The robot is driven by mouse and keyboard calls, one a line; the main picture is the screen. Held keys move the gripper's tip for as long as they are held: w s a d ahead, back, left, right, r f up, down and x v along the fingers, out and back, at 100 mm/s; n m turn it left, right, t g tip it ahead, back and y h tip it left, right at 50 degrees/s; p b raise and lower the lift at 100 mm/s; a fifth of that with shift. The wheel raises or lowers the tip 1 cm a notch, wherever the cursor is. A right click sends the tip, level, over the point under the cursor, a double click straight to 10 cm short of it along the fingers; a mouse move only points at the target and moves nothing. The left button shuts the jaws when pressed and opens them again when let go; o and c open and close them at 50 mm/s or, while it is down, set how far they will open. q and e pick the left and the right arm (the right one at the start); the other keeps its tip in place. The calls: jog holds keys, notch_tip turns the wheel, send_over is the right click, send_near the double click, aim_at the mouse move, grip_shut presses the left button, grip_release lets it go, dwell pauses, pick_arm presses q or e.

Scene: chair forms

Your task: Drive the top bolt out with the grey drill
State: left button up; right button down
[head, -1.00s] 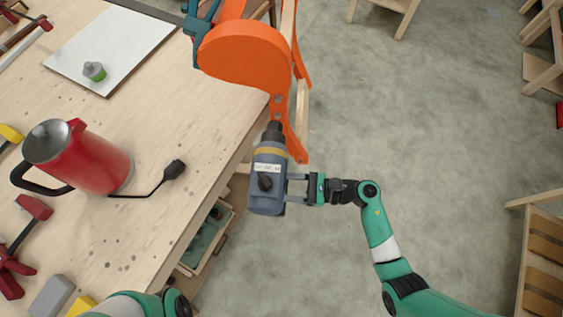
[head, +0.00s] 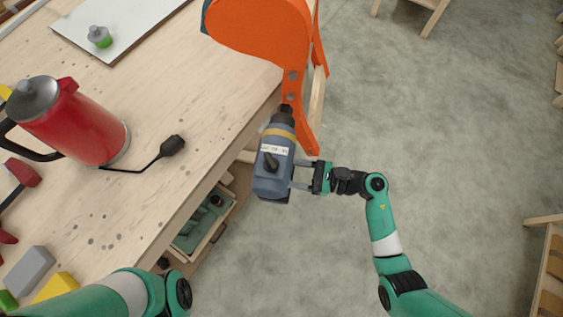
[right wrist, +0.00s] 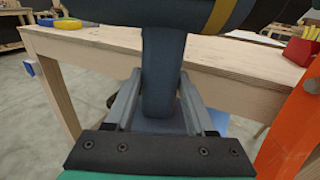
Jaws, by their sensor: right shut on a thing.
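The grey drill (head: 273,172), with a yellow band, is held in my right gripper (head: 301,177) beside the table's edge. In the right wrist view the gripper's fingers close on both sides of the drill's handle (right wrist: 162,75). The drill's black chuck points up the picture at the orange chair form (head: 262,35). Two bolts show on the form's orange leg: the top bolt (head: 292,75) and a lower bolt (head: 290,97), close to the chuck. I cannot tell whether the bit touches a bolt. My left arm shows at the lower left, but its gripper is out of view.
A white board (head: 125,30) carries a small grey and green item (head: 100,37). An open drawer (head: 203,228) sits below the table edge.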

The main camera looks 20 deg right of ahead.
jog(key=shift+w+d+b, duration=0.55)
jog(key=shift+w+d, duration=0.1)
jog(key=shift+w, duration=0.3)
jog(key=shift+w+d+b, duration=0.55)
jog(key=shift+w+d, duration=0.1)
jog(key=shift+w, duration=0.3)
jog(key=shift+w+d+b, duration=0.3)
jog(key=shift+w+b, duration=0.2)
jog(key=shift+r, duration=0.15)
